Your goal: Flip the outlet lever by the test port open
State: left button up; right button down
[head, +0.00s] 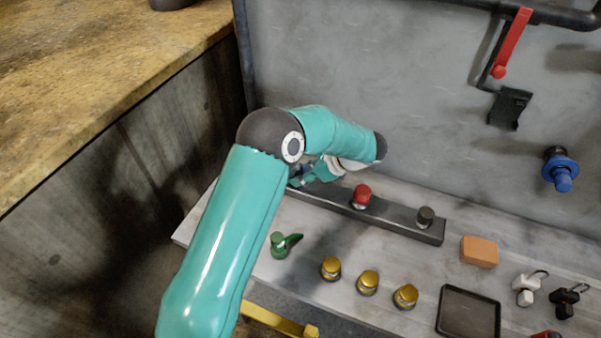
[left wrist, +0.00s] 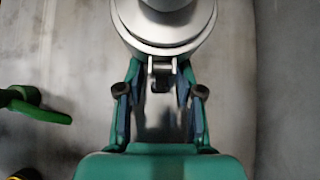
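A red lever (head: 512,43) hangs slanting down from the dark pipe at the upper right in the head view. A green lever-shaped piece (head: 281,245) stands on the bench near its left end; in the left wrist view a green lever (left wrist: 36,104) shows at the left edge. No readable label tells which is the outlet lever. My left gripper (head: 305,180) is near the dark rail's left end, partly hidden by my arm, and apart from both levers. My right gripper is not in view.
A dark rail (head: 405,222) carries a red knob (head: 361,196) and a dark knob (head: 425,217). Several yellow knobs (head: 368,282) stand in front. An orange block (head: 479,251), a black tray (head: 468,312) and a blue wall fitting (head: 560,170) are at right. A worn yellow counter (head: 90,70) is at left.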

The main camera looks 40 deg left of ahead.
pick_arm(q)
grip_shut()
jog(key=shift+a, duration=0.1)
jog(key=shift+r+h, duration=0.1)
jog(key=shift+h, duration=0.2)
jog(key=shift+w+d+r+t+h+p, duration=0.1)
jog(key=shift+d+t+h+p, duration=0.15)
jog(key=shift+h, duration=0.3)
jog(key=shift+d+r+t+h+p, duration=0.15)
jog(key=shift+h+p, duration=0.2)
jog(key=shift+h, duration=0.2)
jog(key=shift+w+d+r+t+h+p, duration=0.2)
jog(key=shift+h+p, duration=0.3)
jog(key=shift+h, duration=0.5)
jog(key=shift+s+d+r+t+h+p, duration=0.1)
jog(key=shift+d+t+h+p, duration=0.25)
jog(key=shift+h, duration=0.65)
